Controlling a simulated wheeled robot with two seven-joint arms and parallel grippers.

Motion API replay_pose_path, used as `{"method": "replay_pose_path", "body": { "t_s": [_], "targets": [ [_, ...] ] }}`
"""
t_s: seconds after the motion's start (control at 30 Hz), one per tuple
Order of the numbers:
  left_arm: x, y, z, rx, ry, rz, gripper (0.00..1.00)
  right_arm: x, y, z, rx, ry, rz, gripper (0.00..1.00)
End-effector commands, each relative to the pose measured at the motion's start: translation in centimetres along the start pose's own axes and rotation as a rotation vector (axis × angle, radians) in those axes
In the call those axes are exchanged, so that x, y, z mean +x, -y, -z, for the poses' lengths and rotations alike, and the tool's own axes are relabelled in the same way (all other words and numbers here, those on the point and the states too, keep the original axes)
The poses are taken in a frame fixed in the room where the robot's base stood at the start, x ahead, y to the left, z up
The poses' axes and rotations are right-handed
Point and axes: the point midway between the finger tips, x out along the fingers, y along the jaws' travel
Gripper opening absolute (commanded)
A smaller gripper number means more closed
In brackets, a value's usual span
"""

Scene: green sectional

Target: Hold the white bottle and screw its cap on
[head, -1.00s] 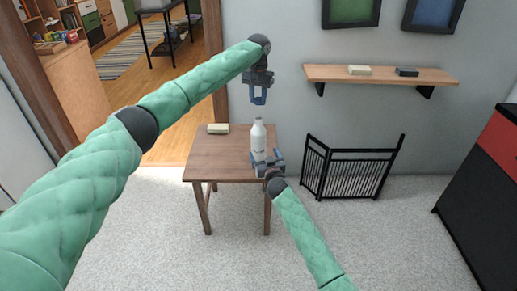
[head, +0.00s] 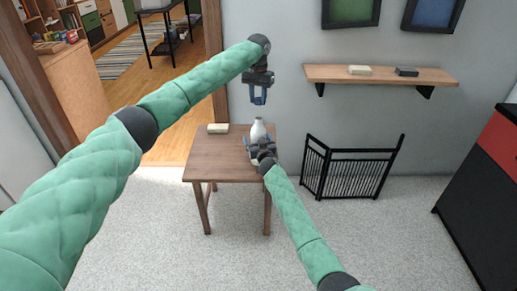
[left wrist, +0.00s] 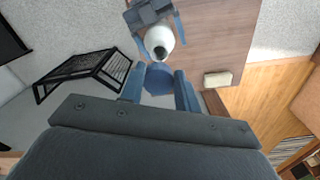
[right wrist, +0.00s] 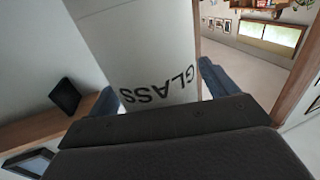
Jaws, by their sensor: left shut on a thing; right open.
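The white bottle (head: 258,130) stands upright on the small wooden table (head: 215,167). The left wrist view shows the bottle (left wrist: 159,38) from above, with a dark open mouth. My left gripper (head: 258,98) is above the bottle, pointing down and shut on a blue cap (left wrist: 159,80). My right gripper (head: 257,142) is low beside the bottle, hiding its lower part in the head view. In the right wrist view the bottle (right wrist: 140,50) with the lettering "GLASS" is between the open fingers.
A cream block (head: 218,128) lies at the back left of the table. A black folding gate (head: 350,170) stands on the floor to the right. A wall shelf (head: 380,74) is at the upper right. The table's front left is clear.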

Motion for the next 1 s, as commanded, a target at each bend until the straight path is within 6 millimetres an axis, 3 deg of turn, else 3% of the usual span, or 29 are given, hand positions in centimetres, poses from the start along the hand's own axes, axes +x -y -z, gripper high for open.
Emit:
{"method": "replay_pose_path", "body": {
  "t_s": [0.17, 0.2, 0.53, 0.67, 1.0],
  "targets": [
    [0.0, 0.0, 0.0, 0.0, 0.0, 0.0, 0.11, 0.0, 0.0, 0.0, 0.0, 0.0, 0.0, 0.85],
    [0.0, 0.0, 0.0, 0.0, 0.0, 0.0, 0.11, 0.0, 0.0, 0.0, 0.0, 0.0, 0.0, 0.81],
    [0.0, 0.0, 0.0, 0.0, 0.0, 0.0, 0.11, 0.0, 0.0, 0.0, 0.0, 0.0, 0.0, 0.19],
    [0.4, 0.0, 0.0, 0.0, 0.001, 0.0, 0.11, 0.0, 0.0, 0.0, 0.0, 0.0, 0.0, 0.19],
    [4.3, -0.1, -0.4, 0.0, 0.002, -0.001, 0.11, 0.0, 0.0, 0.0, -0.001, 0.0, 0.0, 0.19]
  ]
}}
